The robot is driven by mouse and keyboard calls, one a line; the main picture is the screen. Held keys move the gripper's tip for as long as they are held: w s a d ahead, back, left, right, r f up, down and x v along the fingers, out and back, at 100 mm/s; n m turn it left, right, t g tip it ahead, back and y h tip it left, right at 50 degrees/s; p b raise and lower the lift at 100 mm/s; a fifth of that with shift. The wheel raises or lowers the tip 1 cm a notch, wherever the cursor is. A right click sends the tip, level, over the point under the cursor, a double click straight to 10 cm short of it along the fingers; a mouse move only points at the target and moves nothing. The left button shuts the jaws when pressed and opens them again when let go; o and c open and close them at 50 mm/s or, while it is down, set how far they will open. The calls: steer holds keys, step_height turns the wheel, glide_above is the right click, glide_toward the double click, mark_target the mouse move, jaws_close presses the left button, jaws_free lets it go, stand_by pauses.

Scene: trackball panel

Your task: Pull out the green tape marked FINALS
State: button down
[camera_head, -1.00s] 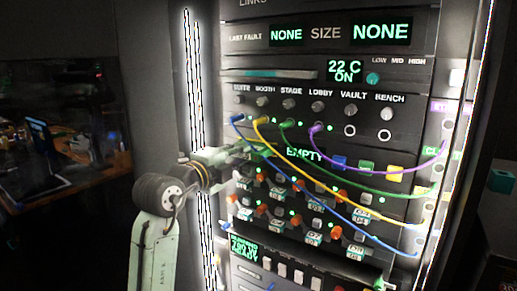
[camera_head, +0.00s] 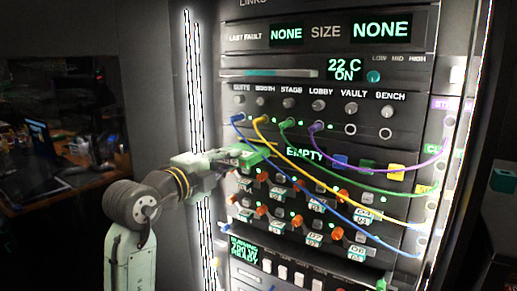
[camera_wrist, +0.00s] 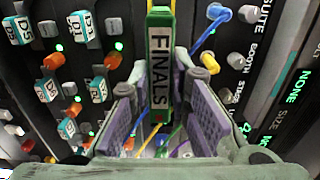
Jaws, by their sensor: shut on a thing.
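The green tape marked FINALS (camera_wrist: 160,62) stands between the two purple-padded fingers of my gripper (camera_wrist: 163,84) in the wrist view, its label facing the camera. My gripper is shut on it. In the head view my gripper (camera_head: 244,157) is at the left of the panel (camera_head: 305,170), beside a display reading EMPTY (camera_head: 305,153). A bit of green shows at the fingertips there. The fingers hide part of the tape, and I cannot tell whether its far end is clear of the panel.
Blue (camera_head: 300,190), yellow (camera_head: 330,192), green (camera_head: 335,182) and purple (camera_head: 380,171) cables hang across the panel to the right. Blue, green and yellow blocks (camera_head: 395,173) sit right of the display. Orange knobs (camera_head: 261,210) and small tags lie below. Left of my arm is open.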

steer(key=shift+s+a, duration=0.15)
steer(key=shift+s, duration=0.05)
stand_by(0.3)
steer(key=shift+s+a+b, duration=0.25)
steer(key=shift+s+b, duration=0.05)
steer(key=shift+s, duration=0.05)
steer(key=shift+s, duration=0.1)
